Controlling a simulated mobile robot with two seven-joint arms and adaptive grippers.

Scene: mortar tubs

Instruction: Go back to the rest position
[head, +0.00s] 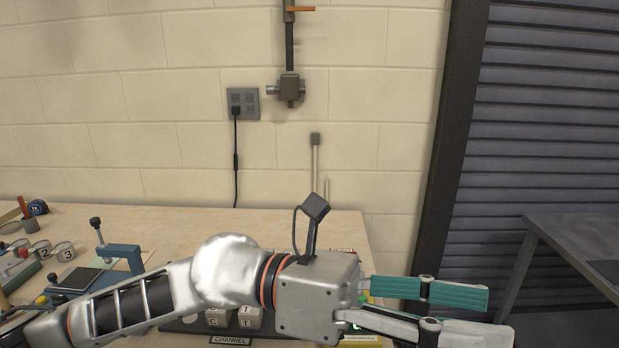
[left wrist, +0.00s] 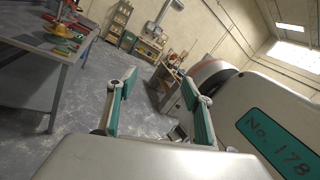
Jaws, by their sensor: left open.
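My left arm reaches in from the left in the head view, low over the workbench. My left gripper (head: 492,314) points right, past the bench's right end. Its two green-padded fingers are spread apart with nothing between them. The left wrist view also shows the left gripper (left wrist: 160,80) open and empty, with the floor visible between its fingers. My right gripper is in neither view.
The workbench (head: 190,218) holds numbered tins (head: 63,252), a blue clamp device (head: 121,257) and a tape measure (head: 37,207). Lettered blocks (head: 250,318) sit partly behind my arm. A dark table (head: 575,240) stands at right. The left wrist view shows open grey floor (left wrist: 80,95).

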